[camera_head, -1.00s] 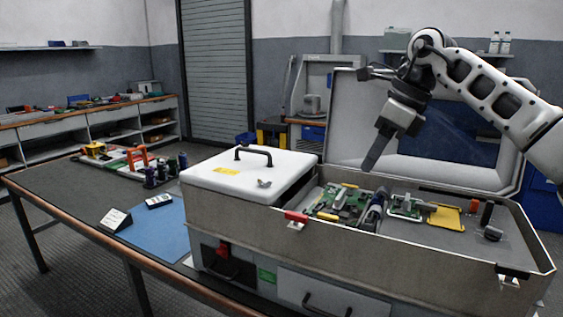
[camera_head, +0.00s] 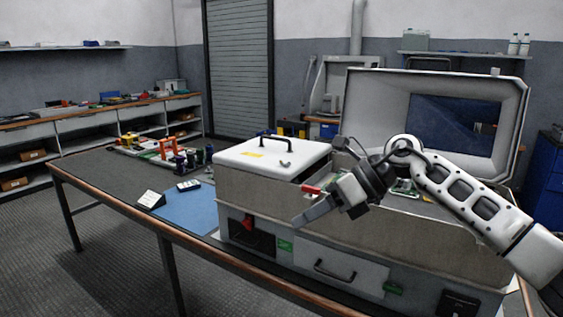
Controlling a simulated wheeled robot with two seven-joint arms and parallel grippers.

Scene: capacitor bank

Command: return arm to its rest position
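My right arm comes in from the right, and its gripper (camera_head: 318,210) hangs in front of the big grey case (camera_head: 440,232), near its front rim. The fingers point down and to the left. They look close together with nothing visible between them, but the side-on angle hides whether there is a gap. The wrist and forearm cross over the case's right half and hide most of the boards inside. A small part of a green board (camera_head: 404,187) shows behind the wrist. My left gripper is not in view.
The case's lid (camera_head: 375,110) stands open behind the arm. A white cover with a black handle (camera_head: 262,155) closes the left part. The workbench (camera_head: 100,183) holds a blue mat (camera_head: 192,210), a small white sign (camera_head: 151,200) and tools. Open floor lies at the left.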

